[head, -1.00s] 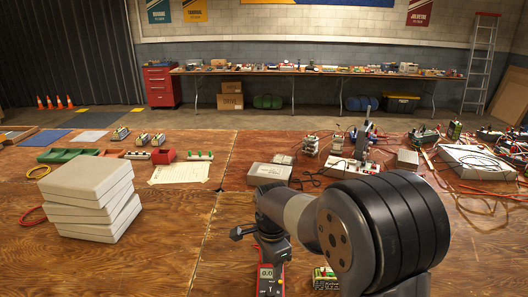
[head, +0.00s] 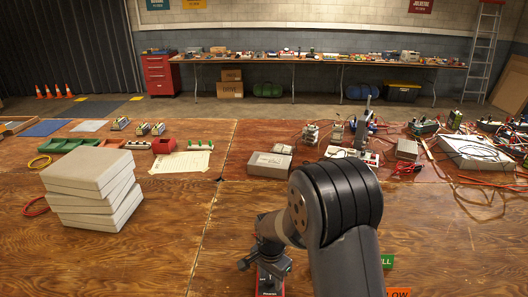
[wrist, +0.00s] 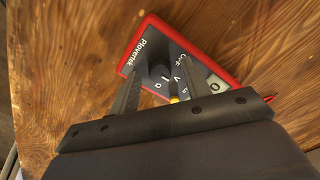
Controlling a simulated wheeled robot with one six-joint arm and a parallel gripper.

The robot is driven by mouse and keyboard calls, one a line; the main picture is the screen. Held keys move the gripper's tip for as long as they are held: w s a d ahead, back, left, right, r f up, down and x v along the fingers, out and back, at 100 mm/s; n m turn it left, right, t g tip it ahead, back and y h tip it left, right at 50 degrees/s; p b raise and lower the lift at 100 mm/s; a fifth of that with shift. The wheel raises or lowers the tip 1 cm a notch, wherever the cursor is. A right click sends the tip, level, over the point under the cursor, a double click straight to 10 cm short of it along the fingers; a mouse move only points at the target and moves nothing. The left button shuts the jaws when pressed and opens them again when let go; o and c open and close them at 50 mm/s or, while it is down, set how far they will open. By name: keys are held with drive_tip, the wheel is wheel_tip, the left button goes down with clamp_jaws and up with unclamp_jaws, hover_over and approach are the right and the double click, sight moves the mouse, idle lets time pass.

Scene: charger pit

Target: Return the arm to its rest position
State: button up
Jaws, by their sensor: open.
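My arm reaches forward and down over the wooden table in the head view, with its dark elbow joint in front. My gripper (wrist: 159,67) is open in the wrist view, its two fingers apart. A red-edged multimeter (wrist: 207,64) with a dark face and a dial lies beyond and beneath the fingers. The fingers cover part of its face, and I cannot tell whether they touch it. In the head view the multimeter (head: 269,291) shows only in part below my wrist, and the fingers cannot be made out there.
A stack of pale boxes (head: 92,187) stands at the left. A grey box (head: 269,164), cabled devices (head: 478,152) and red leads lie at the back right. Green (head: 387,261) and orange (head: 398,292) labels lie right of my arm. The table's front left is clear.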

drive_tip(key=n+p, duration=0.1)
drive_tip(key=n, duration=0.3)
drive_tip(key=shift+r+p, duration=0.1)
drive_tip(key=shift+p, duration=0.2)
drive_tip(key=n+p, duration=0.2)
drive_tip(key=n, duration=0.1)
drive_tip(key=shift+n, duration=0.4)
wheel_tip(320, 180, up, 10)
drive_tip(key=b, duration=0.1)
drive_tip(key=shift+r, duration=0.25)
